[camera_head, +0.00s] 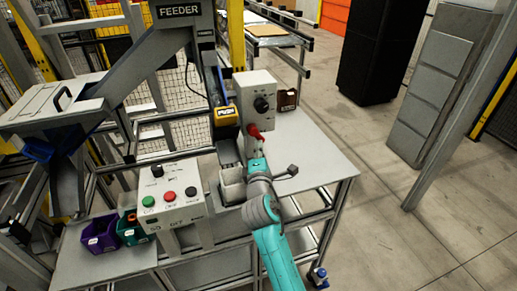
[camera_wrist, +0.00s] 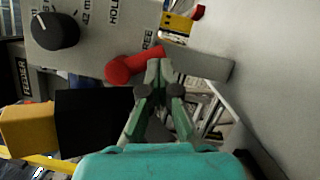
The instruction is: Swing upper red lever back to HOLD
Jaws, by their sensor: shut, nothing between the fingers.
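The red lever (camera_wrist: 128,66) sits on the face of a light grey control box (camera_wrist: 85,22). In the wrist view it extends right from its round hub, below the printed FREE label; the HOLD label stands farther up and left. The lever also shows in the head view (camera_head: 254,131), low on the upright box (camera_head: 256,88). My gripper (camera_wrist: 160,66) is shut and empty, its fingertips at the lever's free end. The fingertips partly hide that end, and I cannot tell whether they touch it. In the head view my teal wrist covers the area just below the lever.
A black knob (camera_head: 262,104) is on the same box above the lever. A yellow-labelled part (camera_head: 226,115) of the feeder chute is close on the left. A button box (camera_head: 169,195) and coloured bins (camera_head: 102,232) stand front left. The table's right side (camera_head: 315,155) is clear.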

